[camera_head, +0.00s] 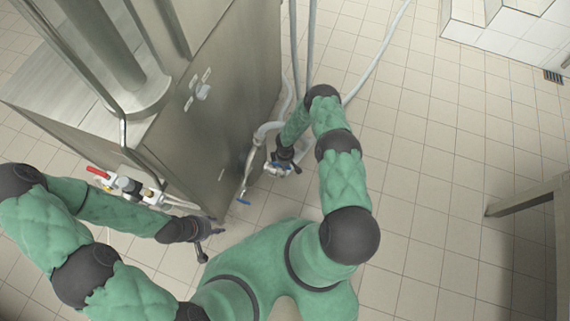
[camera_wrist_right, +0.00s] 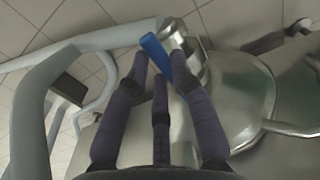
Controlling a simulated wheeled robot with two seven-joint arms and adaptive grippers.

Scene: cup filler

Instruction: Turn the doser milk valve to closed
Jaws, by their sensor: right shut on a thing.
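The milk valve's blue lever (camera_wrist_right: 156,52) shows in the right wrist view, on a metal fitting at the end of a pale hose. My right gripper (camera_wrist_right: 160,72) is shut on this blue lever, which passes between its dark fingers. In the head view my right gripper (camera_head: 284,163) is at a small valve assembly beside the steel machine, and only a little blue (camera_head: 279,166) shows there. My left gripper (camera_head: 210,244) is open and empty, its fingers spread, low in front of the machine.
The large steel machine (camera_head: 215,110) stands at the left. A red-handled valve (camera_head: 98,172) sits on its front. Another blue-handled valve (camera_head: 243,202) hangs between my grippers. Pale hoses (camera_head: 303,50) rise behind my right arm. Tiled floor on the right is clear up to a table (camera_head: 530,195).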

